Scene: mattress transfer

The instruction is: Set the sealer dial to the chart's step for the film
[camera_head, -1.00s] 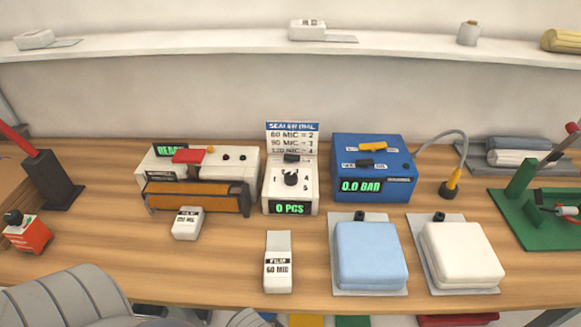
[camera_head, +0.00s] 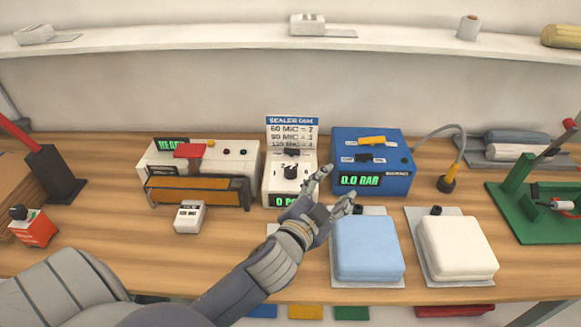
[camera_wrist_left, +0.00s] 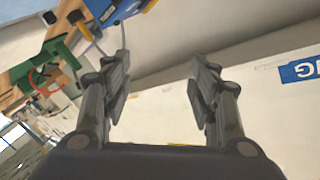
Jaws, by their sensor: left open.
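The film pack, labelled 60 MIC earlier, is almost wholly hidden behind my left arm; only a pale edge (camera_head: 272,229) shows. My left gripper (camera_head: 337,186) is open and empty, just right of and in front of the dial box. In the left wrist view its fingers (camera_wrist_left: 158,80) are spread. My right gripper is not in view.
The sealer (camera_head: 205,165) with an orange bar stands left of the dial. A blue pump box (camera_head: 371,150) reading 0.0 BAR is close on the right. Blue (camera_head: 367,247) and white (camera_head: 457,247) cushions lie in front. A green stand (camera_head: 530,205) is far right.

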